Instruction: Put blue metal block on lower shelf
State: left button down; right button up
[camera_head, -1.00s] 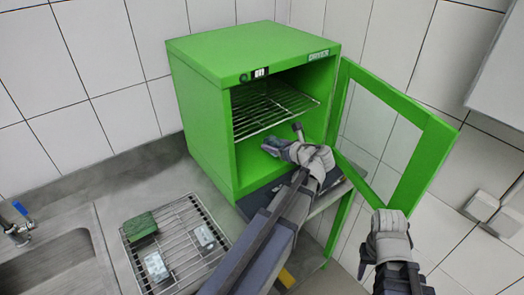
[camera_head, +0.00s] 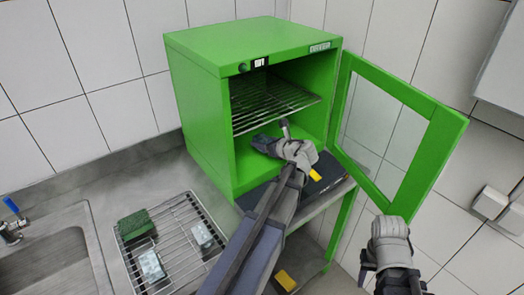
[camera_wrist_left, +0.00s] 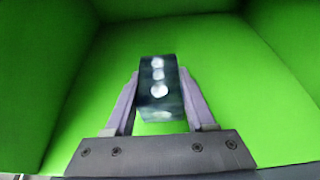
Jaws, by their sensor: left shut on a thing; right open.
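The blue metal block is dark with pale round spots in the left wrist view (camera_wrist_left: 158,90), held between the two fingers of my left gripper (camera_head: 274,136). In the head view the block (camera_head: 264,145) shows as a small dark shape at the finger ends, partly covered by the gripper. My left gripper is inside the lower space of the green cabinet (camera_head: 205,120), below the wire shelf (camera_head: 268,103). The cabinet's green floor lies beneath the block; I cannot tell whether they touch. My right gripper (camera_head: 385,268) is open and empty, in front of the cabinet door.
The glass-paned green door (camera_head: 440,150) stands open to the right. A wire rack (camera_head: 178,230) on the counter holds a green block (camera_head: 136,226) and two pale metal blocks (camera_head: 152,266) (camera_head: 203,236). A sink (camera_head: 50,260) is at left.

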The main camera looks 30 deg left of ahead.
pick_arm(q)
notch_tip(320, 180, down, 3)
jog(key=shift+r+b, duration=0.1)
jog(key=shift+b, duration=0.85)
jog(key=shift+w+a, duration=0.1)
jog(key=shift+a, duration=0.1)
jog(key=shift+c, duration=1.2)
grip_release()
